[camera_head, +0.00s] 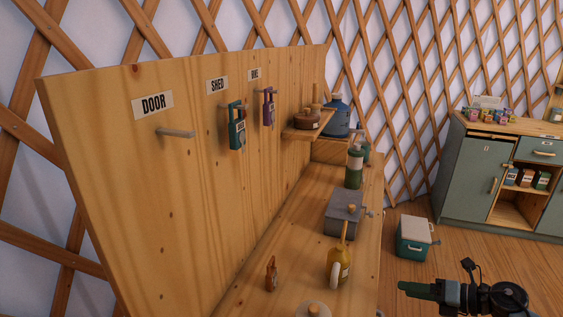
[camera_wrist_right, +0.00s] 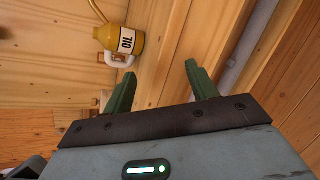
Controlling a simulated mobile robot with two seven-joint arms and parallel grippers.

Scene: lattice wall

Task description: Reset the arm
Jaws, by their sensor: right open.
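My right gripper (camera_head: 404,287) is at the lower right of the head view, beside the right edge of the wooden bench. In the right wrist view its two green fingers (camera_wrist_right: 160,76) stand apart with nothing between them. A yellow oil can (camera_wrist_right: 122,40) with a white handle is beyond the fingers in that view. The same oil can (camera_head: 339,265) stands on the bench in the head view, left of the gripper and apart from it. My left gripper is not in view.
An upright board (camera_head: 150,180) has pegs labelled DOOR, SHED and BIKE. A green padlock (camera_head: 236,128) and purple padlock (camera_head: 268,108) hang there; the DOOR peg is bare. A grey box (camera_head: 342,216) stands on the bench. A cooler (camera_head: 412,238) is on the floor near a green cabinet (camera_head: 470,170).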

